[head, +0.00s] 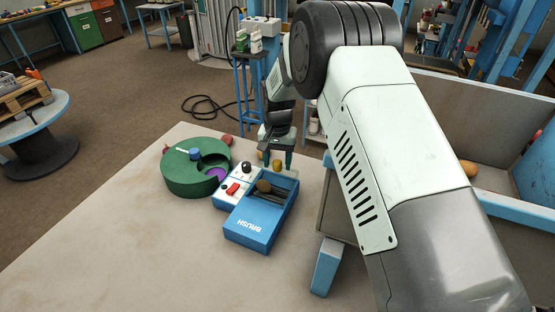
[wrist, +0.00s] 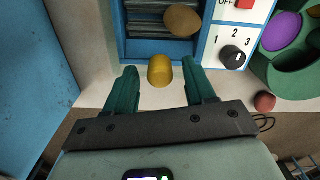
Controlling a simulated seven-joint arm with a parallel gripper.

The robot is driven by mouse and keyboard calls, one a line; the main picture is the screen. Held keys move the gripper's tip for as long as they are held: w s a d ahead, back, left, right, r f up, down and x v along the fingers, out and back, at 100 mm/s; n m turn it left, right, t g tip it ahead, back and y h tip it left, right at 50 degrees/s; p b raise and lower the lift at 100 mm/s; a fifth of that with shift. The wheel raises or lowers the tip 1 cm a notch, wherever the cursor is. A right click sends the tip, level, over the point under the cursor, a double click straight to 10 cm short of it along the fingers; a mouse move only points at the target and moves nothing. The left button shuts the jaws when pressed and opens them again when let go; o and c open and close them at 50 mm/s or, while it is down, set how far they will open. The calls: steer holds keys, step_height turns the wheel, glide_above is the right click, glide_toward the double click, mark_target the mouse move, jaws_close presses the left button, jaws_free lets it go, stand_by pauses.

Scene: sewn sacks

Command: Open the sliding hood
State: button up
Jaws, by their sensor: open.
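A blue box marked BRUSH (head: 258,226) sits on the table with a white control panel beside it. Its far part is uncovered, showing dark grey bars inside; the bars also show in the wrist view (wrist: 160,22). I cannot tell which blue part is the sliding hood. A brown oval piece (head: 264,186) is at the opening; it also shows in the wrist view (wrist: 183,20). My gripper (head: 276,160) is open beyond the box's far edge, pointing down. In the wrist view a yellow rounded piece (wrist: 160,71) lies between its fingertips (wrist: 159,63), with gaps on both sides.
The panel carries a black dial (head: 246,167) and a red switch (head: 233,188). A green round container (head: 185,181) with a purple piece inside stands left of it. A reddish ball (wrist: 265,102) lies nearby. A blue-rimmed bin (head: 515,208) is at right. The table's left front is clear.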

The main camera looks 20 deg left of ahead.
jaws_close()
steer(key=s, duration=1)
steer(key=shift+s, duration=0.2)
jaws_free()
step_height(320, 180, up, 11)
stand_by(0.4)
stand_by(0.4)
